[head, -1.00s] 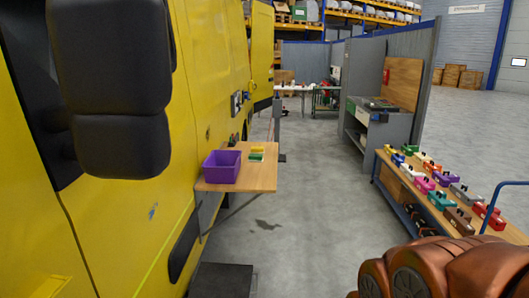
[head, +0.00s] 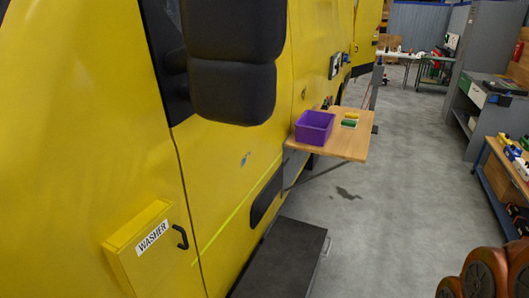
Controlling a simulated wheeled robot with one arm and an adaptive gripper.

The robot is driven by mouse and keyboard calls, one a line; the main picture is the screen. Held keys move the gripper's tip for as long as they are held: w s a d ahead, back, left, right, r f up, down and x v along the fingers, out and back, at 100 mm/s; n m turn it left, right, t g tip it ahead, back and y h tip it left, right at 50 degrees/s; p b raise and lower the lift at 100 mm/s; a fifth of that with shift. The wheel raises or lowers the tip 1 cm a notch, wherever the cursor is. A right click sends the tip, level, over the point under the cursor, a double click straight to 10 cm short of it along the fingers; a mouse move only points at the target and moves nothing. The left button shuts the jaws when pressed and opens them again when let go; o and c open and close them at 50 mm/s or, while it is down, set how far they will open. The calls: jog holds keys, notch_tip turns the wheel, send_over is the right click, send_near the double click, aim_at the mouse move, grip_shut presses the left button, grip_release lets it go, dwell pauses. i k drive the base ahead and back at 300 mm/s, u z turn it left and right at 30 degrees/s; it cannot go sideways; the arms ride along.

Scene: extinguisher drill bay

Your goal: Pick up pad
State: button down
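I cannot make out for certain which thing is the pad. On a small wooden fold-out shelf (head: 345,147) on the yellow vehicle's side lie a small yellow item (head: 351,115) and a small green item (head: 348,123), close together. They are too small to identify. A purple bin (head: 314,128) stands just left of them, and its inside is mostly hidden. Only orange-brown rounded links of my arm show at the lower right. My gripper is out of view.
The yellow vehicle (head: 235,160) fills the left, with a yellow WASHER box (head: 140,250) and a dark mirror. A bench with coloured items (head: 508,170) is at the right edge. The grey floor (head: 385,200) between is clear.

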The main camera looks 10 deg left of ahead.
aim_at(348, 115)
jog(key=z, duration=0.55)
jog(key=k, duration=1.25)
jog(key=z, duration=0.6)
jog(key=i, duration=3.4)
jog(key=u, duration=0.35)
jog(key=i, duration=1.75)
jog(key=u, duration=1)
jog(key=i, duration=1.05)
jog(key=u, duration=2)
jog(key=i, duration=0.85)
jog(key=u, duration=0.5)
